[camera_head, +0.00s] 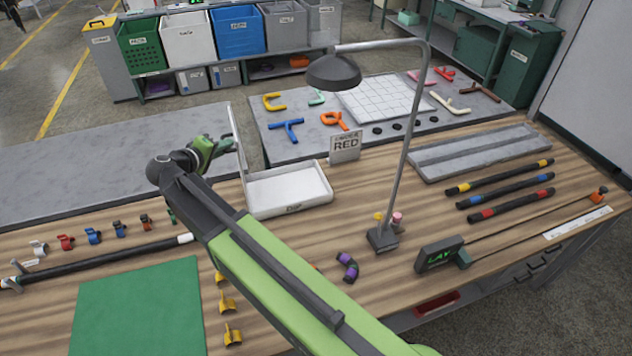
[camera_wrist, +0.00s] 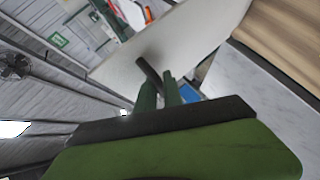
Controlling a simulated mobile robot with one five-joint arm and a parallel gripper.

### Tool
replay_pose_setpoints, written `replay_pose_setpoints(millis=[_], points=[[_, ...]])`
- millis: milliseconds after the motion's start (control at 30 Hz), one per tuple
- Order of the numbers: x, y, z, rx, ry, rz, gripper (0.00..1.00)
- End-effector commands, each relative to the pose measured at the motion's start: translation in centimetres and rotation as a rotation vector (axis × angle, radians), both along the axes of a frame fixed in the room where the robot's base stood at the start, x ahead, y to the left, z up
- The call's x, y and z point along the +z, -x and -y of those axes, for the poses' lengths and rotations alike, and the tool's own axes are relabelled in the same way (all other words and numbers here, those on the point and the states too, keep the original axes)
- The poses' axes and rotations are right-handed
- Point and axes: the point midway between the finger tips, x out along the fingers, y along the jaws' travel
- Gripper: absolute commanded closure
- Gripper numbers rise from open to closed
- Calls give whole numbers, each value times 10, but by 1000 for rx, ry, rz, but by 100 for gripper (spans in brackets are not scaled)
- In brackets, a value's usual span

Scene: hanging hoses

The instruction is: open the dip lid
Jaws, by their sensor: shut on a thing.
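The dip tray (camera_head: 318,168) is a shallow white box with a small label on its front, standing on the wooden bench. Its thin white lid (camera_head: 237,130) stands up nearly vertical along the tray's left edge, so the tray is uncovered. My gripper (camera_head: 225,145) is at the left of the lid, at about its middle height. In the wrist view, the pale lid panel (camera_wrist: 125,68) fills the upper middle. My green fingers (camera_wrist: 160,92) are shut on a dark bar-like handle (camera_wrist: 147,68) at the lid. The exact grip is partly hidden.
A "RED" sign (camera_head: 345,147) stands just right of the tray. A lamp (camera_head: 410,120) rises further right. Several clips (camera_head: 93,236) and a black hose (camera_head: 105,262) lie left of my arm, near a green mat (camera_head: 138,310). A grey bench (camera_head: 90,170) lies beyond.

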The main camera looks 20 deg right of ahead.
Motion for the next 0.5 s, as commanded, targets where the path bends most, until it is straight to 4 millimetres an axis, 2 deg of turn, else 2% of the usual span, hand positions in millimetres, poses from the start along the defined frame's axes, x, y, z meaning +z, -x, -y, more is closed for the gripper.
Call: replay_pose_setpoints(millis=[33, 300, 500], points=[[-8, 1, -6, -4, 10, -6, 100], [-4, 3, -13, -7, 48, -6, 100], [-11, 1, -25, -5, 91, -5, 100]])
